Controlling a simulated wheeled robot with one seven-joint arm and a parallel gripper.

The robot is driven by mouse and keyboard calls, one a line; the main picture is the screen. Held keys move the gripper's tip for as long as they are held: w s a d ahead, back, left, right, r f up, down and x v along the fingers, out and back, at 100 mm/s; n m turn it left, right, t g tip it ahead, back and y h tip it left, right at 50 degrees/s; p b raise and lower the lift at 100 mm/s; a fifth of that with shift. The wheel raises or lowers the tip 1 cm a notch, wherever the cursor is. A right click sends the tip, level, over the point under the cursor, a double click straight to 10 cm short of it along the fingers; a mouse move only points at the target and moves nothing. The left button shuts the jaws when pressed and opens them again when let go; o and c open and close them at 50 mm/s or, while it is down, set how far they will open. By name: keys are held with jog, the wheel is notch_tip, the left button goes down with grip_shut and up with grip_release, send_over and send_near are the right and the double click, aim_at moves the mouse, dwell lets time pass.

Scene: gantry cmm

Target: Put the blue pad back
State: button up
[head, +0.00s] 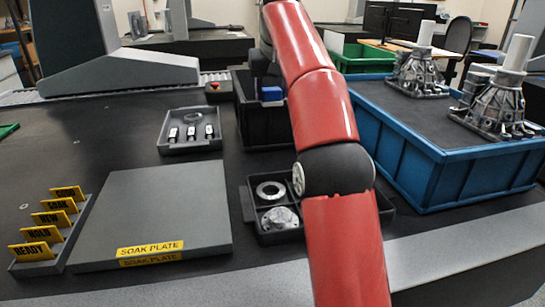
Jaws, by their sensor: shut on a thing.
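The blue pad (271,94) shows as a small blue block at the tip of my gripper (268,88), beyond my red arm. My gripper is shut on it. The pad appears over or in front of the black bin (262,125); I cannot tell its exact height. Much of the gripper and the right part of the bin are hidden behind my arm.
A grey soak plate (155,210) and a rack of yellow tags (48,228) lie at left. A small tray (190,147) and a divided tray with metal rings (250,202) are nearby. A blue crate (425,165) with castings stands right, a green bin (360,60) behind.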

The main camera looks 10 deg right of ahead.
notch_tip(320, 180, down, 18)
jog(key=shift+s+f+b, duration=0.1)
jog(key=shift+f+b, duration=0.1)
jog(key=shift+b, duration=0.5)
jog(key=shift+f, duration=0.15)
jog(key=o, duration=0.9)
jog(key=shift+r, duration=0.3)
jog(key=p+v, duration=0.1)
jog(key=v, duration=1)
jog(key=shift+s+r, duration=0.3)
